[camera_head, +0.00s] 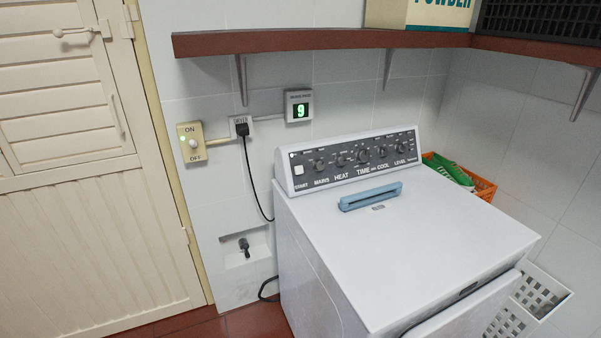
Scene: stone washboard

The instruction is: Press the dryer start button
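The white dryer (420,230) stands against the tiled wall. Its dark control panel (350,156) runs along the back of the top, with several knobs. The start button (298,170) is a small white square at the panel's left end, above the word START. A small light shows above it. A blue bar-shaped object (371,196) lies on the dryer top just in front of the panel. Neither of my grippers is in view, and nothing covers the button.
A red-brown shelf (320,41) juts out above the dryer. An orange basket (484,188) stands behind the dryer's right side.

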